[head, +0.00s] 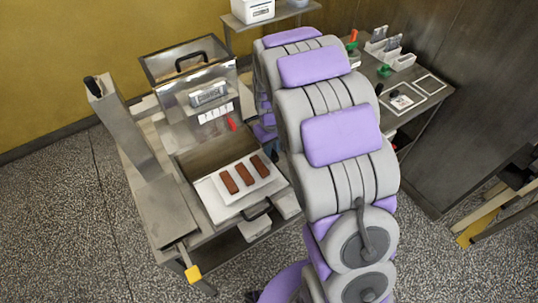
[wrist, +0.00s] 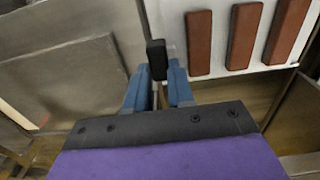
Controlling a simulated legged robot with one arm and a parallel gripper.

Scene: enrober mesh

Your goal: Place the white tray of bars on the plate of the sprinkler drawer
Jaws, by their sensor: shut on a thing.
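The white tray (head: 257,191) carries three brown bars (head: 246,174) in a row. It lies flat over the pale plate (head: 213,204) of the pulled-out sprinkler drawer, towards its right side; whether it touches the plate or hovers just above is unclear. In the wrist view the tray (wrist: 222,64) and its bars (wrist: 241,36) are at the upper right. My gripper (wrist: 158,78) has its blue fingers closed about a black upright grip (wrist: 157,52) beside the tray's edge. In the head view my arm hides most of the gripper; a bit of blue shows at the tray's far right corner.
The drawer's dark handle (head: 257,211) is at its front. A clear-walled box (head: 188,66) with a black handle stands behind. A tall metal chute (head: 125,125) rises at the left. A side table (head: 418,85) with small items lies beyond my arm at right.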

